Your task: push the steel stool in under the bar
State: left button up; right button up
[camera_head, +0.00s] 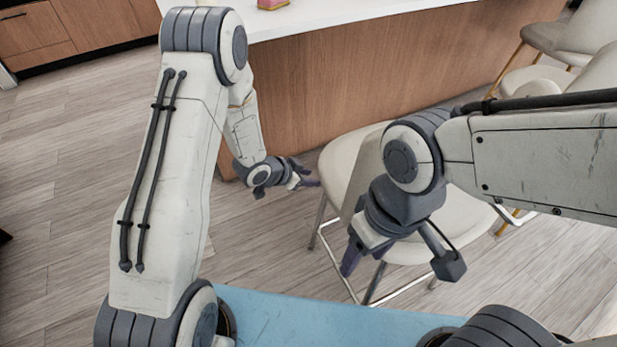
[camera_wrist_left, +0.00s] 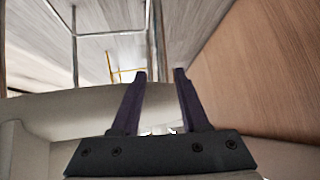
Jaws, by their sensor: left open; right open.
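The steel stool (camera_head: 345,160) has a cream shell and chrome legs, and stands in front of the wooden bar (camera_head: 340,80). My right arm hides part of it. My left gripper (camera_head: 307,175) is open, low between the bar panel and the stool's left side; contact cannot be told. The left wrist view shows its two fingers (camera_wrist_left: 160,75) apart and empty, with the cream shell (camera_wrist_left: 75,110) close by and the bar panel (camera_wrist_left: 260,70) to the right. My right gripper (camera_head: 398,265) is open and empty, in front of the stool's near side.
More cream stools (camera_head: 575,35) with gold legs stand along the bar to the right. The white countertop (camera_head: 335,14) carries a pink item (camera_head: 272,3). Wooden cabinets (camera_head: 70,30) stand at the back left.

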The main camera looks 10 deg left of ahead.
pick_arm(q)
jog(key=b+x, duration=0.2)
jog(key=x, duration=0.8)
jog(key=shift+w+d+f, duration=0.1)
jog(key=shift+w+f, duration=0.05)
grip_shut()
dwell(1.2)
